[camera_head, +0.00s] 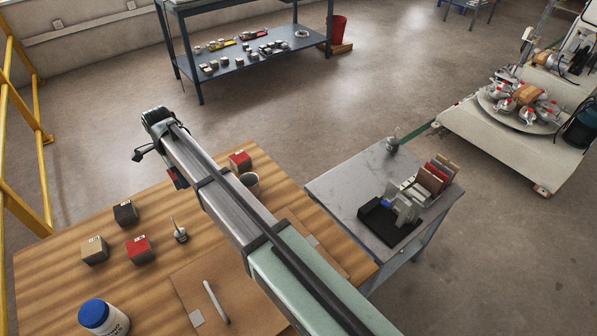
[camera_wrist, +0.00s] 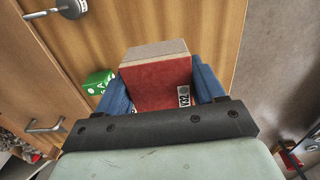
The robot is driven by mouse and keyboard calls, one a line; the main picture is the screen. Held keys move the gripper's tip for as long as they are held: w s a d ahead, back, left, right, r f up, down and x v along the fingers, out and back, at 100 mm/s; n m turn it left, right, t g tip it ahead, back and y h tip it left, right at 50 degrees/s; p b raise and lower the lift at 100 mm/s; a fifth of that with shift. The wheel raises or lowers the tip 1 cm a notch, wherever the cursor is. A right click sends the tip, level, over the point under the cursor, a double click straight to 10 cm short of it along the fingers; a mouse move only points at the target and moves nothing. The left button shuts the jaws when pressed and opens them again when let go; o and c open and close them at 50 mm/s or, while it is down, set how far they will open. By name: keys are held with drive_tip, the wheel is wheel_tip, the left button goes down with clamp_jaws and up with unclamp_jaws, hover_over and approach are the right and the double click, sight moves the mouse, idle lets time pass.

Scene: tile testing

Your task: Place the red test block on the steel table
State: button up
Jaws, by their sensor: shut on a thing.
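My gripper (camera_wrist: 162,86) has its blue fingers on both sides of a red block (camera_wrist: 157,84) with a pale grey side and a white label; it is shut on it. In the head view my arm crosses above the wooden table, and the fingers cannot be made out clearly. The steel table (camera_head: 335,187) stands to the right of the wooden table, apart from the held block. Two other red blocks stand on the wooden table, one near the middle left (camera_head: 140,249) and one beyond my arm (camera_head: 240,162).
The steel table carries a dark tray (camera_head: 390,228), a rack of tiles (camera_head: 432,178) and a small metal item (camera_head: 392,145); its left part is bare. The wooden table (camera_head: 60,262) holds a black block (camera_head: 125,213), a tan block (camera_head: 95,250) and a blue-lidded jar (camera_head: 103,317).

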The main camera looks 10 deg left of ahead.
drive_tip(key=w+d+f+m, duration=0.1)
drive_tip(key=w+d+m, duration=0.1)
drive_tip(key=w+d, duration=0.95)
drive_tip(key=m, duration=0.7)
hover_over(362, 188)
wheel_tip(362, 188, down, 10)
drive_tip(key=shift+f, duration=4.35)
drive_tip(key=shift+f, duration=0.1)
drive_tip(key=o, duration=1.3)
drive_tip(key=shift+o, duration=0.2)
wheel_tip(362, 188, up, 12)
